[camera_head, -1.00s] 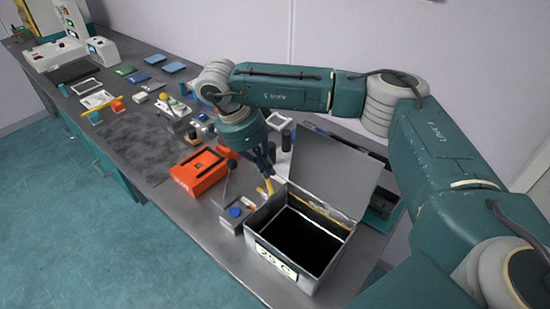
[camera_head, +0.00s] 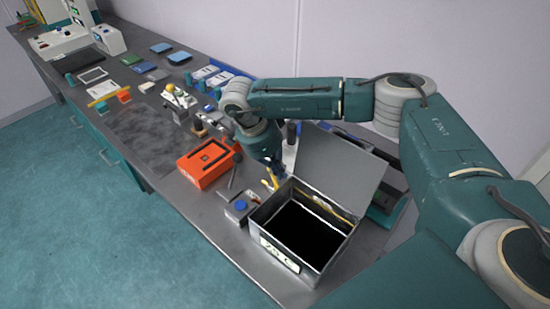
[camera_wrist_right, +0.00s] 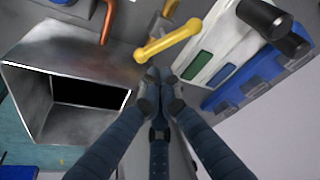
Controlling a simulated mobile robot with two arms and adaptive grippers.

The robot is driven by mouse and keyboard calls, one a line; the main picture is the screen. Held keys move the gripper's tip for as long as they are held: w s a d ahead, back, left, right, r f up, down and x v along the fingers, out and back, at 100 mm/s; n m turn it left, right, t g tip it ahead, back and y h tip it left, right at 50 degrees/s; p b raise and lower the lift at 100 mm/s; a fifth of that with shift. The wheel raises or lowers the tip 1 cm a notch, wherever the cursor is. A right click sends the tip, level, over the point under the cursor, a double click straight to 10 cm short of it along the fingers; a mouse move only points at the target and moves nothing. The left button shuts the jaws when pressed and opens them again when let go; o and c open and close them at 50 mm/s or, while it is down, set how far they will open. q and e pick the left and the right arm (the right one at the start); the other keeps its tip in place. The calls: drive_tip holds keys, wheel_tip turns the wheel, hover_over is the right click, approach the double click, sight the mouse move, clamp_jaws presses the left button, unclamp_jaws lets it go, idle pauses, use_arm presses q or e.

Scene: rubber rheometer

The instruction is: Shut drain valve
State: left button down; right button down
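The drain valve shows as a yellow lever handle (camera_wrist_right: 168,41) in the right wrist view, lying slantwise just beyond my fingertips. In the head view the yellow handle (camera_head: 271,179) stands just left of the open grey metal box, partly hidden by my gripper. My right gripper (camera_head: 275,163) is over the bench beside the handle. In the wrist view its dark blue fingers (camera_wrist_right: 158,77) come together at the tips, with nothing visible between them. The tips are close to the handle's lower end; I cannot tell whether they touch it. My left gripper is not in view.
The open metal box (camera_head: 274,204) stands at the bench's front right, its lid (camera_head: 340,170) raised behind. An orange box (camera_head: 204,164) lies to the left. A small grey block with a blue knob (camera_head: 241,206) sits near. A copper pipe (camera_wrist_right: 108,20) shows in the wrist view.

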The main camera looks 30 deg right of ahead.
sight(274, 181)
drive_tip(key=shift+p+x, duration=0.4)
drive_tip(key=shift+x, duration=1.4)
drive_tip(key=shift+w, duration=0.1)
